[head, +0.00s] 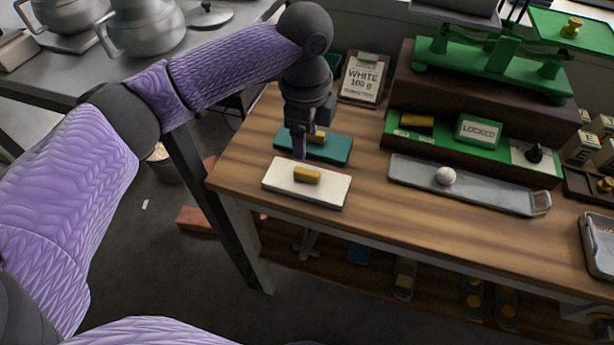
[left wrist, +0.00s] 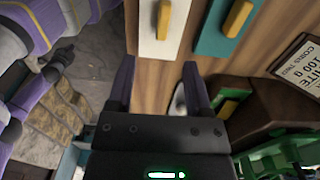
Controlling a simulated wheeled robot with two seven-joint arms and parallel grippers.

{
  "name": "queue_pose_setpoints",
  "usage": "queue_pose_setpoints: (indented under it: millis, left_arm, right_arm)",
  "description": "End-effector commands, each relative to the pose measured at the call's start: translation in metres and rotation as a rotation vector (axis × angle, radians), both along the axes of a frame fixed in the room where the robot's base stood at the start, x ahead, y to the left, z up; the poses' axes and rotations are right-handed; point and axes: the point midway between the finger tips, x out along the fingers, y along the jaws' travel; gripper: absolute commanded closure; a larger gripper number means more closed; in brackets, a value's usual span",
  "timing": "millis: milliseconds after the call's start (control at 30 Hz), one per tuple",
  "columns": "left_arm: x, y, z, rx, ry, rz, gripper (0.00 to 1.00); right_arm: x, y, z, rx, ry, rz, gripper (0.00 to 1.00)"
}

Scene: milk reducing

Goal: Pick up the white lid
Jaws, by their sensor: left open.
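The white lid (head: 278,181) is a flat white slab with a yellow handle (head: 307,175) on top. It lies on the wooden table near its front left edge. It also shows at the top of the left wrist view (left wrist: 148,45). My left gripper (head: 302,145) is over the teal lid behind the white one and hides part of that teal lid. In the left wrist view my left gripper (left wrist: 157,78) has its fingers spread, with nothing held between them. The white lid lies beyond the fingertips, apart from them. My right gripper is not in view.
The teal lid (head: 340,153), also with a yellow handle, lies just behind the white one. A "WHITE 100 g" sign (head: 363,79), a green box marked "LOCKED" (head: 479,132) and a grey tray (head: 410,178) with a white ball are further right. Table between is clear.

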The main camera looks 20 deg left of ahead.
Motion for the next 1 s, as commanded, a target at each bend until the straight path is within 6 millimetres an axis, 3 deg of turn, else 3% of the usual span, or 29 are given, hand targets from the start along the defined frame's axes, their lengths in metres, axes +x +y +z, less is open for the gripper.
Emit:
queue_pose_setpoints:
  millis: [400, 500, 700, 767, 1000]
  left_arm:
    - [0.004, -0.008, -0.088, 0.001, 0.002, 0.001, 0.35]
    - [0.004, -0.008, -0.097, 0.000, 0.001, 0.001, 0.35]
    - [0.004, -0.008, -0.096, 0.000, -0.001, 0.001, 0.35]
    - [0.004, -0.008, -0.096, 0.000, -0.001, 0.001, 0.46]
    - [0.004, -0.008, -0.096, 0.000, -0.001, 0.001, 0.97]
  right_arm:
    - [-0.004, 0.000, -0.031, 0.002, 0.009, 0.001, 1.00]
    - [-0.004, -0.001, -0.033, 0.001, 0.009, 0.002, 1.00]
    - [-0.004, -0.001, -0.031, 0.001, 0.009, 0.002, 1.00]
    - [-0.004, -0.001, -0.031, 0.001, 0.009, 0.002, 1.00]
    - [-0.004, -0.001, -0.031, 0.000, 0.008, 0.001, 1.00]
